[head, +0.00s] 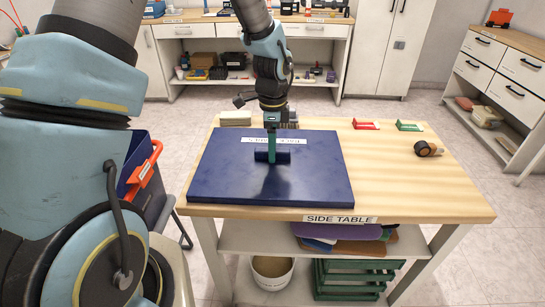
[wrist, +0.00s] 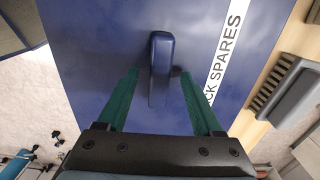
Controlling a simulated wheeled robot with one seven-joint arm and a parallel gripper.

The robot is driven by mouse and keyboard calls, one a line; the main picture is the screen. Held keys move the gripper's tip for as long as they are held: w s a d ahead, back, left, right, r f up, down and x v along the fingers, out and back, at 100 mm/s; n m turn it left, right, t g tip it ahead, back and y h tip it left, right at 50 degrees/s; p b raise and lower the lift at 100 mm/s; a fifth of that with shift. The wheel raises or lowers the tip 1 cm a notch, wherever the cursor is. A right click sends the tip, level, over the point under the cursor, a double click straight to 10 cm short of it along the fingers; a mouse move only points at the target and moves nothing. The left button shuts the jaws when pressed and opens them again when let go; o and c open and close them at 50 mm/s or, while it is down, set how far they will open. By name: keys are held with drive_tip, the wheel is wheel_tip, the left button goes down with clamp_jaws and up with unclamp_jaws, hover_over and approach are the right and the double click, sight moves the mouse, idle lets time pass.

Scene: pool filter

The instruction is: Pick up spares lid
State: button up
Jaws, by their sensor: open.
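The spares lid (head: 220,180) is a flat dark blue panel lying on the side table, with a white label strip (head: 274,141) ending in "CK SPARES" in the wrist view. A raised blue handle (wrist: 161,58) stands in its middle. My gripper (head: 272,150) points down over the handle. In the wrist view its two green fingers (wrist: 158,76) are spread, one on each side of the handle, with gaps visible. The gripper is open and holds nothing. Whether the fingertips touch the lid's surface cannot be told. What lies under the lid is hidden.
The wooden side table (head: 410,190) has bare room right of the lid. A red item (head: 366,124), a green item (head: 409,125) and a black-and-orange roll (head: 427,149) lie there. A blue bin with an orange handle (head: 150,170) stands left of the table.

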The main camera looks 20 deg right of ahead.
clamp_jaws()
idle(0.5)
idle(0.3)
